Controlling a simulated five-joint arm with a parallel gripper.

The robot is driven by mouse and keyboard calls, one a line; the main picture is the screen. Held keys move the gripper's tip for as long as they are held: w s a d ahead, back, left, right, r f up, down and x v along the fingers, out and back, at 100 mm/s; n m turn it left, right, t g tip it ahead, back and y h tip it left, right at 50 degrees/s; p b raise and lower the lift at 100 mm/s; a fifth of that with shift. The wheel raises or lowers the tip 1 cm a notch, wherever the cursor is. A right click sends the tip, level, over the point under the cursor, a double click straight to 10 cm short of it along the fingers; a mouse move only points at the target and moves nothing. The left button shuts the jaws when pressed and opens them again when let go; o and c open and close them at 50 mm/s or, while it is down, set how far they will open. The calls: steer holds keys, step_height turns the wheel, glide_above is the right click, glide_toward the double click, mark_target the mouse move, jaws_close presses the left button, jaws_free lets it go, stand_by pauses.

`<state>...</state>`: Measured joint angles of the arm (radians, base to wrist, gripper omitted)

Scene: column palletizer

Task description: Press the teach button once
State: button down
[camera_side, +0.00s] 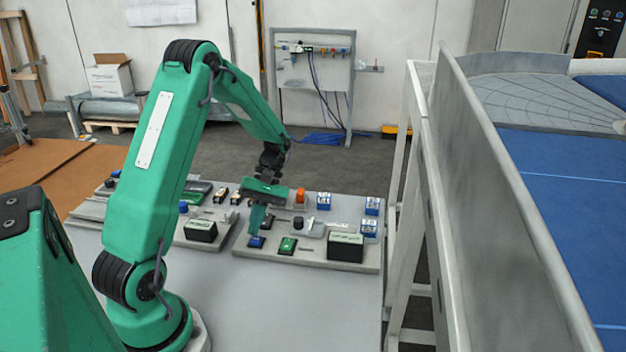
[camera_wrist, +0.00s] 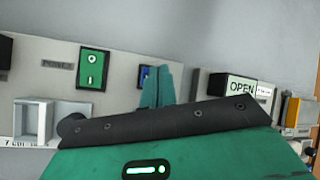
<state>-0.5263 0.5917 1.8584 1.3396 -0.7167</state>
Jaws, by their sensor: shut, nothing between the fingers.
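A blue button (camera_side: 256,242) sits on the near panel of the bench, left of a green switch (camera_side: 288,246). No label reading "teach" is legible, so I cannot tell for sure which control is the teach button. My gripper (camera_side: 254,231) points down with its fingers shut and empty, its tips right at the blue button. In the wrist view my fingers (camera_wrist: 161,70) partly hide the blue button (camera_wrist: 146,76); the green switch (camera_wrist: 93,68) stands clear beside it. I cannot tell whether the tips touch the blue button.
A dark display box (camera_side: 346,247) stands right of the green switch. A black knob (camera_side: 298,222), an orange part (camera_side: 300,199) and blue-and-white blocks (camera_side: 369,227) are behind. An OPEN sign (camera_wrist: 240,88) shows in the wrist view. A grey-railed conveyor (camera_side: 560,190) borders the right.

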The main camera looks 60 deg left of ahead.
mark_target(259, 238)
steer(key=shift+r, duration=2.55)
steer(key=shift+d+r, duration=0.1)
steer(key=s+d+r+m+t+y, duration=0.1)
steer(key=s+d+r+m+t, duration=0.2)
steer(key=d+r+m+t, duration=0.3)
steer(key=s+d+r+m+t+y, duration=0.2)
steer(key=s+d+r+m+t, duration=0.1)
steer(key=d+r+m+t, duration=0.3)
steer(key=shift+s+d+r+m+y, duration=0.15)
steer(key=shift+d+r+m+y, duration=0.15)
steer(key=shift+d+r+m, duration=1.4)
steer(key=shift+d+f+n, duration=0.5)
steer(key=shift+d+n, duration=0.05)
steer(key=shift+n, duration=0.05)
